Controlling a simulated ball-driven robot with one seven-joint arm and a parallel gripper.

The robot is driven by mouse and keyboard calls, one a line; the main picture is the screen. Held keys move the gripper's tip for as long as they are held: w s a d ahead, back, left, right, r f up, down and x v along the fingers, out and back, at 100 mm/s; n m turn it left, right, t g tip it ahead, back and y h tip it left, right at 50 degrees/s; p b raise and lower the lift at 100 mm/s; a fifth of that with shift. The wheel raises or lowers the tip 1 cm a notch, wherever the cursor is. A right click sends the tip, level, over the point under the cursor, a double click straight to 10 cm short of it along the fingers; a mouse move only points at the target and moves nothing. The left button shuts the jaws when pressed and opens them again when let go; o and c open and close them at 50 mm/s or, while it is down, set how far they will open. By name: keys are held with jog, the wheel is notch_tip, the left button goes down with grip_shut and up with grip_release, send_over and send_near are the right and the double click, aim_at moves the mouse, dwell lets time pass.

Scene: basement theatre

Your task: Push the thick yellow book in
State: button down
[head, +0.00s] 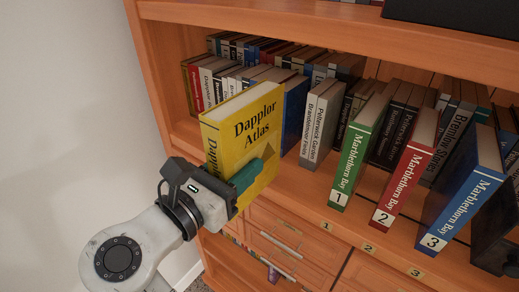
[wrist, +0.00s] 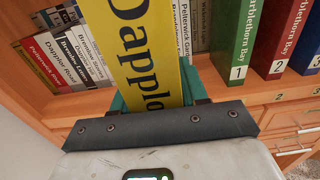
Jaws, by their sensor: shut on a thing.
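The thick yellow book (head: 245,135), titled "Dapplor Atlas", stands upright at the front of the shelf and sticks out past the books beside it. Its spine also shows in the wrist view (wrist: 152,55), running up from my gripper into the shelf. My gripper (head: 243,178) is shut on the yellow book, with a teal finger lying against its cover in the head view. In the wrist view teal finger parts show on both sides of the spine (wrist: 153,100). The far end of the book is hidden in the wrist view.
A blue book (head: 295,105) stands right of the yellow book, then a grey one (head: 318,125). Numbered green (head: 358,145), red (head: 405,165) and blue (head: 462,195) books stand further right. Smaller books (head: 205,80) are at the left back. Drawers (head: 290,245) lie below.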

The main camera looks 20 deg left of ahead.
jog(key=v, duration=0.4)
jog(key=shift+s+a+r, duration=0.1)
jog(key=shift+s, duration=0.45)
jog(key=shift+r+p, duration=0.15)
jog(key=shift+p, duration=0.45)
